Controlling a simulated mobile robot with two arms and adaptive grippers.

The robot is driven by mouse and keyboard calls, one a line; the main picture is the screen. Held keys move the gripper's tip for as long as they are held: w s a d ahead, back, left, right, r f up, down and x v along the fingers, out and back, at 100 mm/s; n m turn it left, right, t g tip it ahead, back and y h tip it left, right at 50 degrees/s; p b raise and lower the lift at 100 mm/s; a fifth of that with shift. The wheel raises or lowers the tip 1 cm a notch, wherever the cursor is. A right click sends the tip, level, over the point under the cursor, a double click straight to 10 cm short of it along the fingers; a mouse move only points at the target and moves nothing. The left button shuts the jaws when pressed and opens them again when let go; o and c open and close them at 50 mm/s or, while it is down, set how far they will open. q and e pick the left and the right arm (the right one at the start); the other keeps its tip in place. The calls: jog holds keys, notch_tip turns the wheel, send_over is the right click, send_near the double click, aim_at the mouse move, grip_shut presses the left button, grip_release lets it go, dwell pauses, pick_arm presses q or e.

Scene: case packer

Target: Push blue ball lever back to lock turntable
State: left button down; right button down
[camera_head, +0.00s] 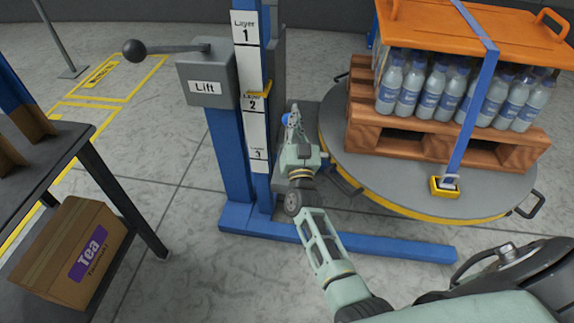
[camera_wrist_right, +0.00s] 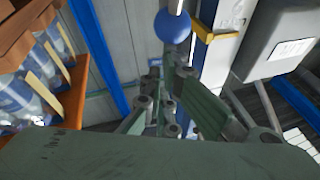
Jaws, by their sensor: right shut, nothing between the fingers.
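The blue ball (camera_head: 286,120) of the lever shows just beyond my right gripper (camera_head: 294,112) in the head view, partly hidden by it. In the right wrist view the blue ball (camera_wrist_right: 172,27) is ahead of the fingertips (camera_wrist_right: 172,68), near the top of the picture. My right gripper is shut and empty, close to the ball; I cannot tell whether it touches. The lever's rod is mostly hidden. The round grey turntable (camera_head: 395,180) with a yellow rim stands to the right of the gripper. My left gripper is not in view.
A blue lift post with a layer scale (camera_head: 246,30) and a grey Lift box (camera_head: 206,80) with a black-ball lever (camera_head: 134,50) stand left of the gripper. A wooden pallet (camera_head: 380,140) with strapped bottles sits on the turntable. A tea carton (camera_head: 70,255) is at lower left.

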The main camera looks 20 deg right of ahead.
jog(key=shift+w+d, duration=0.15)
jog(key=shift+f, duration=0.1)
jog(key=v, duration=1.2)
dwell(0.5)
